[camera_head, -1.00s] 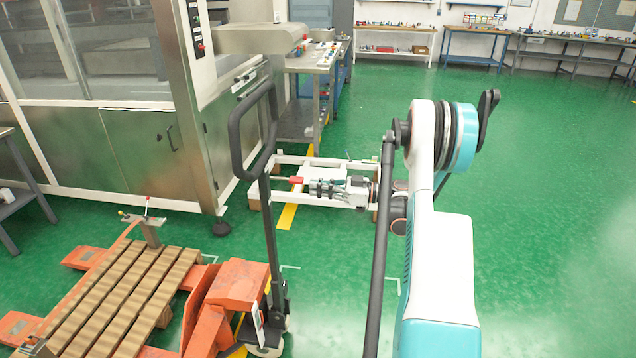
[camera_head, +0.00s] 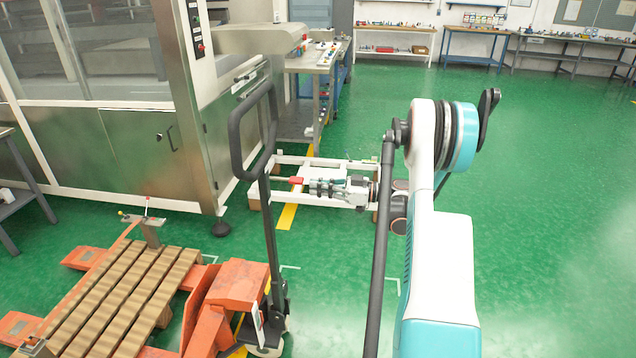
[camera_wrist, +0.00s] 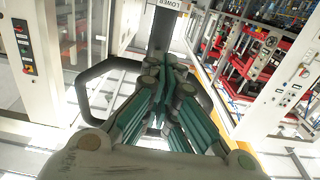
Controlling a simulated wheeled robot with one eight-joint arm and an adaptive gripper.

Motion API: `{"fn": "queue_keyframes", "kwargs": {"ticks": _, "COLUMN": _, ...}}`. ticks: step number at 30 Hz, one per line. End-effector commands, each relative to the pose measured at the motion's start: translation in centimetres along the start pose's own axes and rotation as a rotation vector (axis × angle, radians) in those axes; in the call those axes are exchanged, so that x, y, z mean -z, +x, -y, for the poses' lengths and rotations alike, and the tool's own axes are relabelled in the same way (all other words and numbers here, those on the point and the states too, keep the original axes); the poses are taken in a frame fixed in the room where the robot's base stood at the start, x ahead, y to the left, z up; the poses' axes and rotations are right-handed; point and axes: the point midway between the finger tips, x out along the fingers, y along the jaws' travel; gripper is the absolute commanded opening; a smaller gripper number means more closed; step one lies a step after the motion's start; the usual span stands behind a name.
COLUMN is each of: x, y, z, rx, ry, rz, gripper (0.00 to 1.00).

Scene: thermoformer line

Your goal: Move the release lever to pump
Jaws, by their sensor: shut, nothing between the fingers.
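The pallet jack's black loop handle (camera_head: 238,130) stands upright on its dark post, left of my arm. The handle also shows in the wrist view (camera_wrist: 92,80), around the far side of my fingers. A small red piece (camera_head: 296,180), which looks like the release lever's tip, sits right of the post. My gripper (camera_head: 312,187) is shut and empty, pointing left just beside the red piece. I cannot tell whether they touch. In the wrist view my gripper (camera_wrist: 158,100) hides the lever. A label reading "LOWER" (camera_wrist: 172,4), upside down, is on the post.
The jack's orange body (camera_head: 238,285) and a wooden pallet (camera_head: 125,300) are at lower left. A steel machine cabinet (camera_head: 140,145) stands behind them. A low white frame (camera_head: 290,160) is on the floor behind my gripper. Green floor (camera_head: 540,180) at right is clear.

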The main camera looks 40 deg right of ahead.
Motion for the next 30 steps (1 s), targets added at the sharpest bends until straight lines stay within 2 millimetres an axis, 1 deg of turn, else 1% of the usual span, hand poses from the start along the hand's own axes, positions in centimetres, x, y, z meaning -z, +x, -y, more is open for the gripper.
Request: {"fn": "queue_keyframes", "kwargs": {"ticks": 30, "x": 3.7, "y": 0.6, "z": 0.0, "rx": 0.0, "ry": 0.0, "rz": 0.0, "gripper": 0.0}}
